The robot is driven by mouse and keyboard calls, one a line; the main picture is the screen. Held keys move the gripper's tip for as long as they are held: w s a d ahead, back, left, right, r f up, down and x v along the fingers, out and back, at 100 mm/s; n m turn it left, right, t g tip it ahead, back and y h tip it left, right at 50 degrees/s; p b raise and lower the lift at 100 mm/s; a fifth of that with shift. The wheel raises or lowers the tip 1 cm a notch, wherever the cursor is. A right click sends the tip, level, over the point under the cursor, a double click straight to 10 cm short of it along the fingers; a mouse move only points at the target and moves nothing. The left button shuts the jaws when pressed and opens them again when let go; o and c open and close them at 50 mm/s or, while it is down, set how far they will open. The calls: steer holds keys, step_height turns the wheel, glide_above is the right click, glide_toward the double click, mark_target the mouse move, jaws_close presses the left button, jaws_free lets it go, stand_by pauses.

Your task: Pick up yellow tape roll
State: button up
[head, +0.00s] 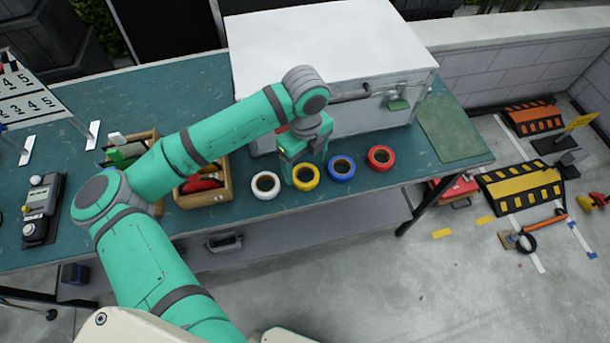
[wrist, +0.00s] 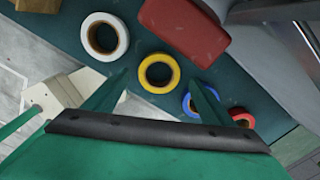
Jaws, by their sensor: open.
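The yellow tape roll (head: 306,187) lies flat on the green table near its front edge, between a white roll (head: 265,192) and a blue roll (head: 341,176). In the wrist view the yellow roll (wrist: 144,76) shows just beyond my fingertips, between their lines. My gripper (head: 303,162) is open, pointing down above and close to the yellow roll, partly covering its back edge in the head view. In the wrist view the spread fingers of my gripper (wrist: 157,85) have nothing between them. The exact height gap is hard to tell.
A red roll (head: 381,166) lies right of the blue one. A large grey case (head: 330,55) stands behind. A red block-like object (wrist: 185,28) lies near the yellow roll in the wrist view. A wooden tray (head: 222,190) of tools stands left of the white roll.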

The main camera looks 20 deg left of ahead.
mark_target(305, 179)
steer(key=shift+s+f, duration=0.1)
steer(key=shift+f, duration=1.8)
steer(key=c, duration=1.2)
steer(key=shift+o, duration=0.2)
steer(key=shift+d+r, duration=0.1)
